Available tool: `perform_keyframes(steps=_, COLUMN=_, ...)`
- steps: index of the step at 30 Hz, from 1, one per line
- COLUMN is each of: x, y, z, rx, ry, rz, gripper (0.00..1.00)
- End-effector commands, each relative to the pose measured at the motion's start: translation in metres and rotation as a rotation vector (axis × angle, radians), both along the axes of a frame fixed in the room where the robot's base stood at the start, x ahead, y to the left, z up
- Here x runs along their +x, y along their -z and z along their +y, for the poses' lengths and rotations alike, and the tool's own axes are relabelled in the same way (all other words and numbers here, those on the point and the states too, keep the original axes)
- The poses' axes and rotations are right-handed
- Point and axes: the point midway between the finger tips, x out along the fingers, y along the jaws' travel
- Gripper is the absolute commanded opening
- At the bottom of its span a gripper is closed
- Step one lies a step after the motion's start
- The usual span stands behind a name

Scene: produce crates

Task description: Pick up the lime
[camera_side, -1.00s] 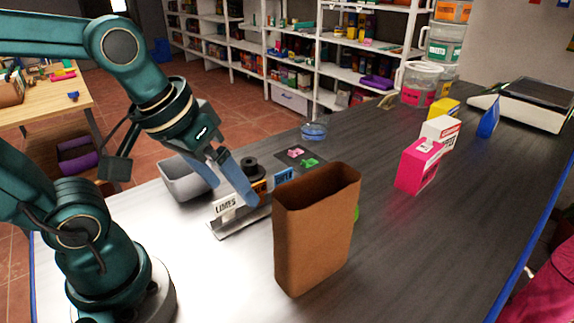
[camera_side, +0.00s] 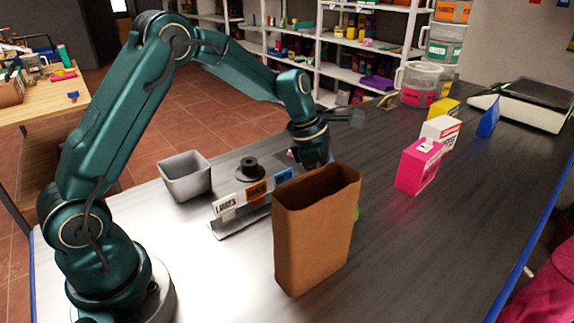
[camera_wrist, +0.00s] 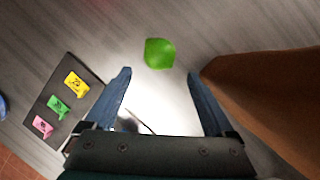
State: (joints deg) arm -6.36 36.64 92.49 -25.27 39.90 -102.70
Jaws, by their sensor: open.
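The lime (camera_wrist: 159,53) is a bright green fruit lying on the counter, seen in the wrist view a little beyond and between my fingertips. In the side view only a green sliver of it (camera_side: 357,213) shows past the right edge of the brown paper bag, which hides the rest. My gripper (camera_wrist: 160,88) is open and empty, its two blue fingers spread apart and pointing toward the lime. In the side view its fingers are hidden behind the bag.
The tall brown paper bag (camera_side: 312,240) stands close to my gripper's right finger in the wrist view. A dark card with colored packets (camera_wrist: 58,105) lies left. A sign rack (camera_side: 240,220), grey bin (camera_side: 186,178) and pink box (camera_side: 419,165) stand on the counter.

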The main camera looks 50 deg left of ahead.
Motion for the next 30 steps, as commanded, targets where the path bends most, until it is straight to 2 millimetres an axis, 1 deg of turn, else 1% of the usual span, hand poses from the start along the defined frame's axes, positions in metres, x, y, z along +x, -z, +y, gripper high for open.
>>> perform_keyframes(steps=1, x=0.003, y=0.003, z=-0.001, rx=-0.014, ry=-0.031, rz=0.007, gripper=0.89)
perform_keyframes(steps=5, x=0.010, y=0.005, z=-0.010, rx=-0.042, ry=-0.075, rz=0.003, gripper=0.89)
perform_keyframes(steps=8, x=0.013, y=0.013, z=-0.013, rx=-0.045, ry=-0.081, rz=0.003, gripper=0.89)
perform_keyframes(steps=12, x=0.017, y=0.030, z=-0.017, rx=-0.043, ry=-0.078, rz=0.006, gripper=0.89)
perform_keyframes(steps=18, x=0.022, y=0.046, z=-0.022, rx=-0.042, ry=-0.078, rz=0.003, gripper=0.89)
perform_keyframes(steps=27, x=0.024, y=0.049, z=-0.022, rx=-0.041, ry=-0.077, rz=0.000, gripper=0.89)
perform_keyframes(steps=28, x=0.023, y=0.049, z=-0.022, rx=-0.041, ry=-0.077, rz=0.000, gripper=0.85)
perform_keyframes(steps=29, x=0.024, y=0.049, z=-0.022, rx=-0.041, ry=-0.077, rz=0.000, gripper=0.73)
perform_keyframes(steps=30, x=0.023, y=0.049, z=-0.022, rx=-0.041, ry=-0.077, rz=0.000, gripper=0.58)
